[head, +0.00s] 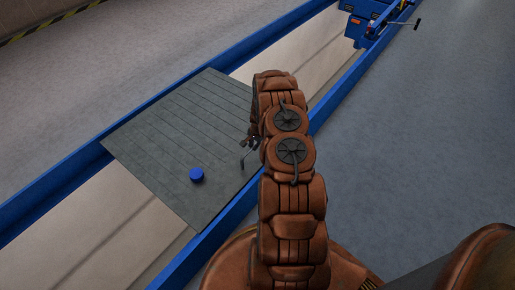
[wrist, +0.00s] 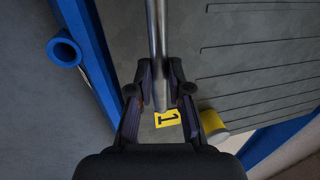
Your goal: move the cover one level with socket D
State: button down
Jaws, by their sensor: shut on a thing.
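Cover one (head: 165,140) is a grey slatted plate lying across the pit between two blue rails. In the wrist view, the cover (wrist: 265,65) bears a yellow label with a black 1 (wrist: 168,119). My gripper (head: 251,143) is over the cover's right edge, partly hidden by my arm. In the wrist view, my gripper (wrist: 159,88) is shut on a round metal bar (wrist: 157,30) that stands out over the cover. A blue ring-shaped socket (wrist: 64,50) sits on the outer side of the blue rail; its letter cannot be read.
A blue round knob (head: 196,175) stands on the cover's near part. In the wrist view, a yellow-sided cylinder (wrist: 212,121) is beside the label. A blue jack (head: 358,22) is at the far end of the pit.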

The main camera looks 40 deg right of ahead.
dwell(0.3)
jog(key=c, duration=1.1)
grip_release()
notch_tip(320, 180, up, 12)
jog(key=s, duration=0.2)
jog(key=shift+s+d, duration=0.15)
jog(key=shift+d, duration=0.05)
